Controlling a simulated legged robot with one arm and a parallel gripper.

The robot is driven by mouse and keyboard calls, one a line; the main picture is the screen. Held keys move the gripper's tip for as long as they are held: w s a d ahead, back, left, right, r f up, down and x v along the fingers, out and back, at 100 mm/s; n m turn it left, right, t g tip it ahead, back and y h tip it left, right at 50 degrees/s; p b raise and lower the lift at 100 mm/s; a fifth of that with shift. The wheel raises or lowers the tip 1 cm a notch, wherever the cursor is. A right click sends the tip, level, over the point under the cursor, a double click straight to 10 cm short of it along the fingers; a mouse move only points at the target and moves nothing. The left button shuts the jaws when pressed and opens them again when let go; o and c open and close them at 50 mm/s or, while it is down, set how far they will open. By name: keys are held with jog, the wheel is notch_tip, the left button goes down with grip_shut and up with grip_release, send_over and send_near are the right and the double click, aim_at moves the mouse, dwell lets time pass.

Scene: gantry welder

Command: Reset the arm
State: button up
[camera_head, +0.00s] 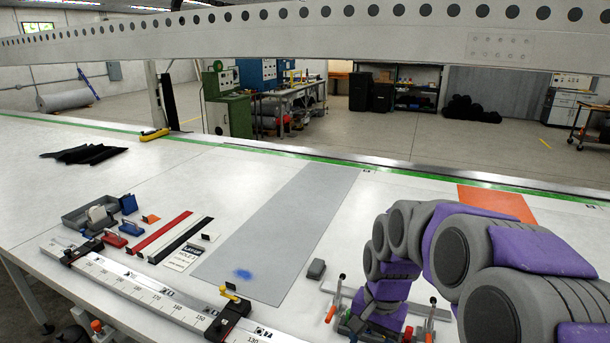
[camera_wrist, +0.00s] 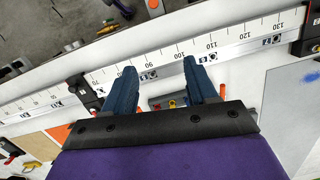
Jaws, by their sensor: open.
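My arm, grey with purple covers, reaches in from the right in the head view and bends down toward the near table edge. My gripper shows in the wrist view (camera_wrist: 158,85) with two dark blue fingers held apart. In the head view the fingertips are hidden low behind the arm, near red-tipped clamps (camera_head: 331,312).
The white table holds a grey sheet (camera_head: 285,225) with a blue mark, an orange sheet (camera_head: 497,202), a grey tray (camera_head: 88,212), red and black strips (camera_head: 163,230) and a black cloth (camera_head: 85,154). A ruler rail (camera_head: 150,294) runs along the near edge. A perforated beam (camera_head: 300,32) spans above.

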jog(key=s+f+n+b, duration=0.1)
jog(key=s+n, duration=0.2)
jog(key=s, duration=1)
jog(key=s+d+f+n+h+b, duration=0.1)
jog(key=s+n, duration=0.2)
jog(key=s, duration=1)
jog(key=shift+g+b, duration=0.3)
jog(key=shift+b, duration=0.05)
